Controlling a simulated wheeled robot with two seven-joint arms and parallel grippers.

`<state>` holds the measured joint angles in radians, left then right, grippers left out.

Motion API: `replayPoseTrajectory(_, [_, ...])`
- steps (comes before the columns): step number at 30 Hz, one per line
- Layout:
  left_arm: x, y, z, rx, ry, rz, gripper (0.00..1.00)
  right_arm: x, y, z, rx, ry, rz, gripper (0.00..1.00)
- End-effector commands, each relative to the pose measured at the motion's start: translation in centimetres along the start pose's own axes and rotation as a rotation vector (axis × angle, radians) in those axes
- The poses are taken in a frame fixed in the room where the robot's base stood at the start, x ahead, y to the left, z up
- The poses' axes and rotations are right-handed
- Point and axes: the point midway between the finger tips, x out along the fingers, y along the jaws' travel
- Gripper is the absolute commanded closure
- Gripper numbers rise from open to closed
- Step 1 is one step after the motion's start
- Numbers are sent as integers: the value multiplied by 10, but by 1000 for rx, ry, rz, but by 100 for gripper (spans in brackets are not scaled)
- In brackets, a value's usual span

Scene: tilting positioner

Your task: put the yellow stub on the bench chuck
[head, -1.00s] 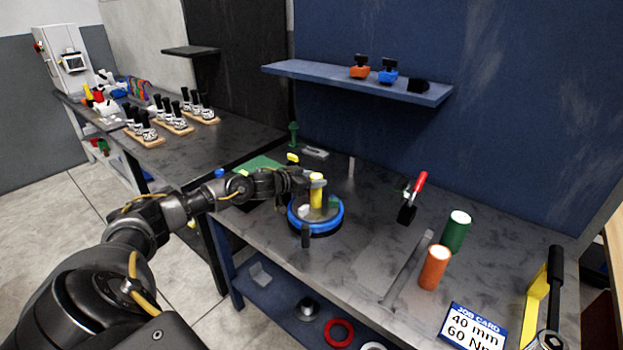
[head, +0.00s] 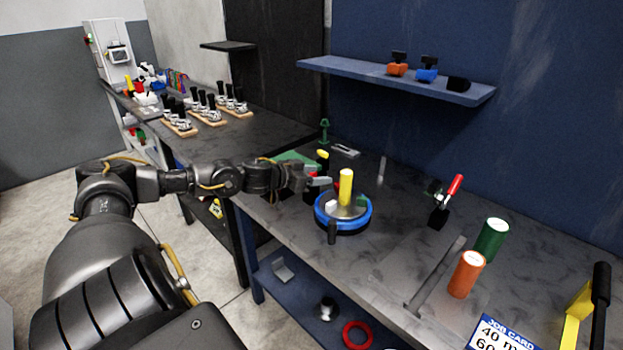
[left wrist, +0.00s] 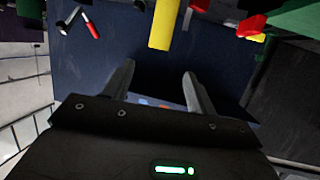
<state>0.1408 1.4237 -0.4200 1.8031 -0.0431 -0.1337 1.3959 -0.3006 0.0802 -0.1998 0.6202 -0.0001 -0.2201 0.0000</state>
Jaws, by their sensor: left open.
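The yellow stub (head: 346,187) stands upright on the bench chuck (head: 352,225), a round fixture with a blue ring and a grey top with small blocks on it. My left gripper (head: 322,182) is open and empty, just left of the stub and apart from it. In the left wrist view the yellow stub (left wrist: 163,25) lies beyond the spread fingertips of my left gripper (left wrist: 157,75), with nothing between them. The stub's foot is partly hidden by the blocks on the chuck. My right gripper is not in view.
A red-handled clamp (head: 447,200), a green cylinder (head: 491,240) and an orange cylinder (head: 466,275) stand to the right of the chuck. A blue shelf (head: 430,84) hangs on the back wall. Bare bench (head: 395,225) lies right of the chuck.

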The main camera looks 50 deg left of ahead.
Motion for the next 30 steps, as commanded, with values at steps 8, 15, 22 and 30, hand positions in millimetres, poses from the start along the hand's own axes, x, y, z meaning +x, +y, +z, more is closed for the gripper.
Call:
replayPoseTrajectory(8, [-17,2,-1,1,0,4,43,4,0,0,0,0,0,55])
replayPoseTrajectory(15, [-18,2,-2,0,1,5,43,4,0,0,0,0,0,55])
replayPoseTrajectory(22, [-17,2,-2,0,1,5,43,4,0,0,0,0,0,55])
replayPoseTrajectory(30, [-17,2,-2,0,1,6,43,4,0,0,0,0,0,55])
